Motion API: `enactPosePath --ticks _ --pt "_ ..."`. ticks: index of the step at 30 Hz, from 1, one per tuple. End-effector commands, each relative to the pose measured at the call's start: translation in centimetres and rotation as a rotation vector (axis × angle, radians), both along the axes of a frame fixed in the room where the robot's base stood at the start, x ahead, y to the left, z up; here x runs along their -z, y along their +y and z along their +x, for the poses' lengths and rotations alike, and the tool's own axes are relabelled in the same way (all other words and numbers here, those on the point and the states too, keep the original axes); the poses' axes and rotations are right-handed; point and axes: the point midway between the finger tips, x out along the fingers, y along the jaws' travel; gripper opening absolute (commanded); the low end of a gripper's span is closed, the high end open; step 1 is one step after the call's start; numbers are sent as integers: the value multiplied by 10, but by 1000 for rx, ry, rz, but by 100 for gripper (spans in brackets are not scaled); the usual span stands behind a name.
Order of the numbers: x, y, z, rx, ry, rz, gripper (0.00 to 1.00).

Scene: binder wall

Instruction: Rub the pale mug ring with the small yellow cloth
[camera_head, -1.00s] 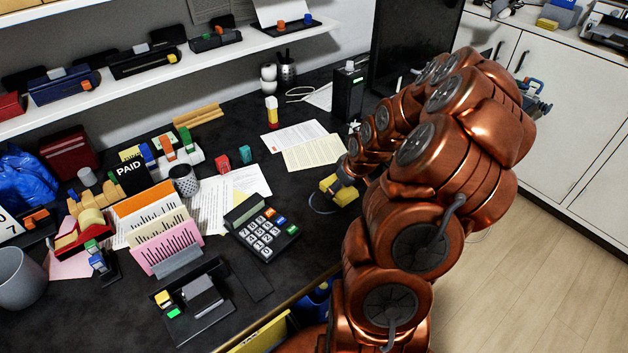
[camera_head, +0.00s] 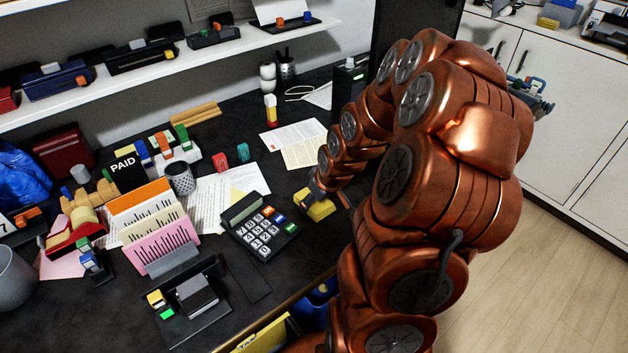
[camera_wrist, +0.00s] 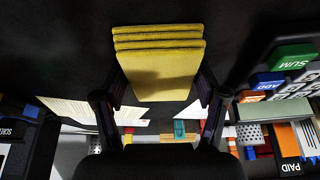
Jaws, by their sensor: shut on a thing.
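The small yellow cloth (camera_head: 317,207) is a folded, layered pad at the right part of the dark desk. My gripper (camera_head: 320,190) is shut on it, and the arm comes in from the right. In the wrist view the cloth (camera_wrist: 158,75) sits between the two dark fingers of my gripper (camera_wrist: 160,92). Dark surface shows around it. The pale mug ring does not show now; the cloth and gripper cover the place where its arc showed earlier. I cannot tell whether the cloth presses on the desk.
A calculator (camera_head: 259,226) stands just left of the cloth. Papers (camera_head: 303,148) lie behind it, with a black box (camera_head: 348,92) farther back. A card holder (camera_head: 158,228) and a stapler-like tool (camera_head: 192,297) stand farther left. Bare desk (camera_head: 306,249) lies in front of the cloth.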

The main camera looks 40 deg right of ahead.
Motion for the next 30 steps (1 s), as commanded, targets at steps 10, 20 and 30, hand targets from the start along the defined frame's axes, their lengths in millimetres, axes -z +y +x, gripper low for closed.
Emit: enactPosePath --ticks 10,20,30 --pt "-38 6 0 -5 -1 1 39" --pt "-68 7 2 -9 -3 -2 39" --pt "-83 8 2 -11 -3 0 39"
